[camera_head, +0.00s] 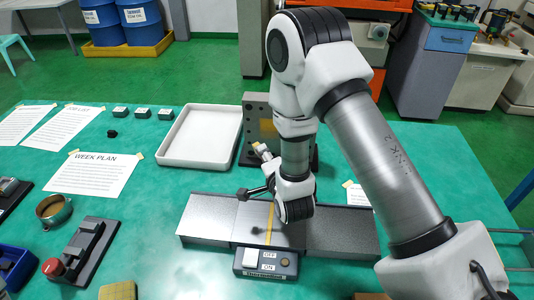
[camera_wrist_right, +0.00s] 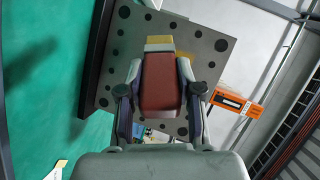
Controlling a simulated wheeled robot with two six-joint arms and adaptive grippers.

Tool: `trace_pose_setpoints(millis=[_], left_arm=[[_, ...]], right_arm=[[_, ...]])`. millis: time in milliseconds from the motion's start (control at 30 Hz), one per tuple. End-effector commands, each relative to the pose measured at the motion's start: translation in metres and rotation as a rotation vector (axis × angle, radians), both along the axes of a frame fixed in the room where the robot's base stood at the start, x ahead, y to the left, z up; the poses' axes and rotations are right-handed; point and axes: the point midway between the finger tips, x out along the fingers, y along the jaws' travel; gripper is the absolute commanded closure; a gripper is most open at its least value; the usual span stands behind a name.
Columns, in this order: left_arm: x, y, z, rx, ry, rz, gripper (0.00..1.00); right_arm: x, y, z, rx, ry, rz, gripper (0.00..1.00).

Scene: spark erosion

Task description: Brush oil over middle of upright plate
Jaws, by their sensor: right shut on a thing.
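The upright plate (camera_head: 256,108) is a grey slab with round holes, standing at the back middle of the table. An amber patch (camera_head: 267,127) shows on its face. In the wrist view the plate (camera_wrist_right: 208,62) stands behind the brush. My right gripper (camera_wrist_right: 160,84) is shut on the brush (camera_wrist_right: 160,96), which has a red-brown handle and a pale yellow tip. The tip points at the middle of the plate, beside the amber patch; I cannot tell whether it touches. In the head view my right arm hides most of the gripper and part of the plate. My left gripper is not in view.
A white tray (camera_head: 199,137) lies left of the plate. Papers, a round tin (camera_head: 53,209) and a red-knobbed fixture (camera_head: 84,250) are at the left.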

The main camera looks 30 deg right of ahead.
Motion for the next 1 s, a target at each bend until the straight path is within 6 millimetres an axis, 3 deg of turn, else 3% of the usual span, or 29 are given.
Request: trace_pose_setpoints(millis=[233,533,1000], left_arm=[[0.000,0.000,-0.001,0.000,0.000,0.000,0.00],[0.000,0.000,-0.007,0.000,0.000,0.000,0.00],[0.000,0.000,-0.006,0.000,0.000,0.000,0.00]], right_arm=[[-0.002,0.002,0.000,0.000,0.001,0.001,1.00],[-0.024,0.018,0.000,-0.002,0.001,0.001,1.00],[-0.024,0.018,0.000,0.000,0.000,0.000,1.00]])
